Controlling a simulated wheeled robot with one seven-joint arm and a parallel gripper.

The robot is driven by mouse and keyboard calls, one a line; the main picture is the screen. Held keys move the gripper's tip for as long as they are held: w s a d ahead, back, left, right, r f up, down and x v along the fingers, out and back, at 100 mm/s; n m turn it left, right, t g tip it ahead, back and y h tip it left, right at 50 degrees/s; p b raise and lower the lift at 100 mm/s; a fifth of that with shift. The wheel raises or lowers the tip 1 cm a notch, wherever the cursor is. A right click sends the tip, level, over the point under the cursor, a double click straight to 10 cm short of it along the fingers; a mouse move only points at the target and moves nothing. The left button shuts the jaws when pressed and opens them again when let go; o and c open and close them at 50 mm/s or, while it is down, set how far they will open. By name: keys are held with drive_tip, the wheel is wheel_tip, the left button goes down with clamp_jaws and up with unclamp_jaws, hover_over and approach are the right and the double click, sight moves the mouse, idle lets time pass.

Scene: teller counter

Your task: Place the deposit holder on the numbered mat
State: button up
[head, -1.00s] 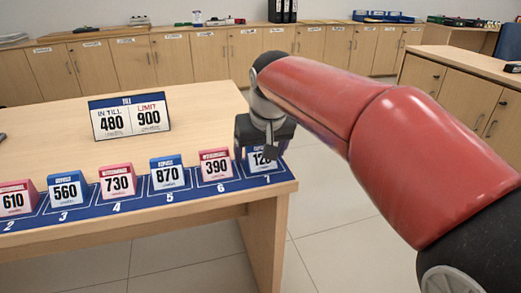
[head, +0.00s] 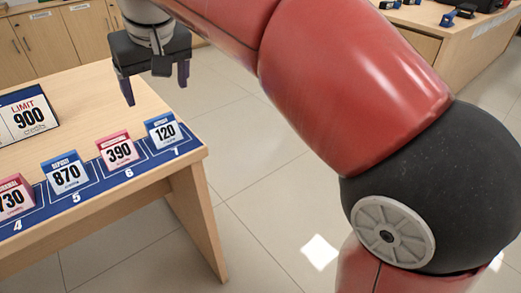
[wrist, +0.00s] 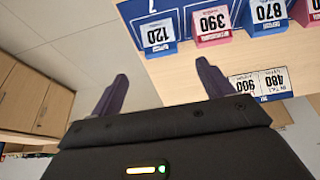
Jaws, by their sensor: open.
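The blue deposit holder reading 120 (head: 162,132) stands in space 7 of the blue numbered mat (head: 103,188). It also shows upside down in the wrist view (wrist: 158,36). Another blue deposit holder, 870 (head: 67,173), stands in space 5. The pink holder 390 (head: 119,151) is in space 6, and the pink holder 730 (head: 14,196) is in space 4, cut by the picture edge. My gripper (head: 155,92) is open and empty, above the counter and apart from the 120 holder. Its two fingers also show in the wrist view (wrist: 162,72).
The TILL and LIMIT sign (head: 28,115) stands on the counter behind the mat. The counter's right end (head: 200,172) lies just beyond space 7, with open floor (head: 265,205) to its right. Another wooden counter (head: 455,45) is at the back right.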

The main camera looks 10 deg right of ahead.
drive_tip(key=s+d+f+m+t, duration=0.1)
drive_tip(key=s+d+f+m, duration=0.15)
drive_tip(key=d, duration=0.55)
drive_tip(key=s+d+f+m, duration=0.1)
drive_tip(key=s+d+f, duration=0.2)
drive_tip(key=d, duration=0.5)
drive_tip(key=s+d+f+m+h, duration=0.2)
drive_tip(key=s+d+f+m, duration=0.1)
drive_tip(key=s+d+f, duration=0.8)
wheel_tip(320, 180, down, 2)
drive_tip(key=shift+f+t, duration=0.2)
drive_tip(key=shift+t, duration=0.2)
